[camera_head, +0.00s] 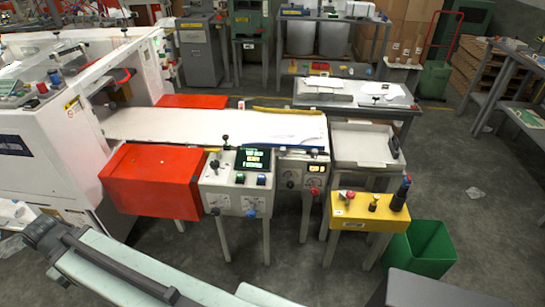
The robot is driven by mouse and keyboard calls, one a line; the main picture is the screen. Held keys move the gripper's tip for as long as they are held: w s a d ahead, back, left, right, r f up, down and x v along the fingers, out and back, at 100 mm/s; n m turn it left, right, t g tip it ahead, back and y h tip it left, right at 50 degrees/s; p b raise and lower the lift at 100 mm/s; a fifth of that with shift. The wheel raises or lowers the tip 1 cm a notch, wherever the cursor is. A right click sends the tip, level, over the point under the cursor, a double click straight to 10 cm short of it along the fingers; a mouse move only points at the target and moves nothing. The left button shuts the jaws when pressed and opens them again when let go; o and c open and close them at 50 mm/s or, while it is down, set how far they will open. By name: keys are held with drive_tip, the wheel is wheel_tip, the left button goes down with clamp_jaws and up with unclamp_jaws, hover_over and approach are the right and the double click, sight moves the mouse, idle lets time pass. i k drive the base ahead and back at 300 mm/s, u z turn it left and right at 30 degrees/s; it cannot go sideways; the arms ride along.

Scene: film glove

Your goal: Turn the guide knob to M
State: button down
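A grey control box (236,190) stands on legs in the middle, with a dark screen (253,160) showing lit yellow-green markings. I cannot tell which one is the guide knob; labels and any M mark are too small to read. My gripper is not in view.
A red cover (155,181) lies left of the control box, beside a white machine (45,150). A yellow button box (369,211) stands right, with a green bin (420,248) beside it. A white table bed (215,126) lies behind. Floor at far right is mostly clear.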

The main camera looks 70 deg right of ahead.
sight(216, 211)
drive_tip(key=z, duration=1.55)
